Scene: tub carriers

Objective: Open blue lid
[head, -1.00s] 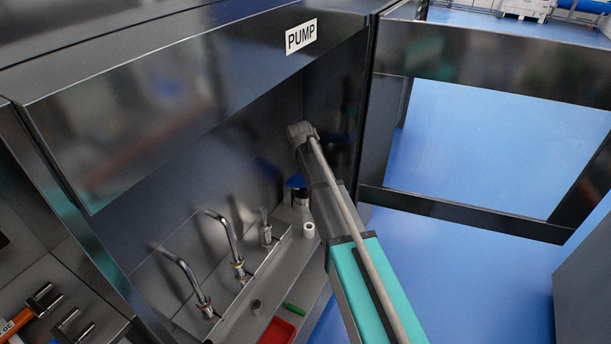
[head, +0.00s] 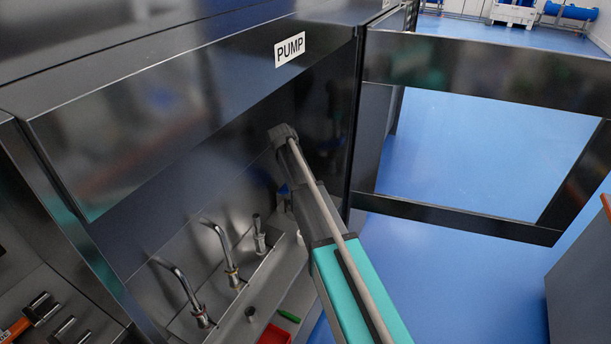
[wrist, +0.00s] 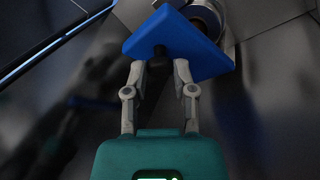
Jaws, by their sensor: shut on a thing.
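The blue lid (wrist: 178,48) is a flat, angular plate with a dark knob (wrist: 158,58) in its middle, seen at the top of the wrist view. My gripper (wrist: 158,66) is shut on the knob, one finger on each side. Behind the lid a round metallic part (wrist: 205,16) partly shows; I cannot tell whether the lid touches it. In the head view only a small blue piece of the lid (head: 283,190) shows beside my arm, which hides the rest and the gripper.
The dark cabinet with the PUMP sign (head: 290,49) surrounds the arm. Metal taps (head: 228,255) stand left of my arm. A red tray (head: 274,335) and green item (head: 289,315) lie in front. An open framed door (head: 460,222) is at right.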

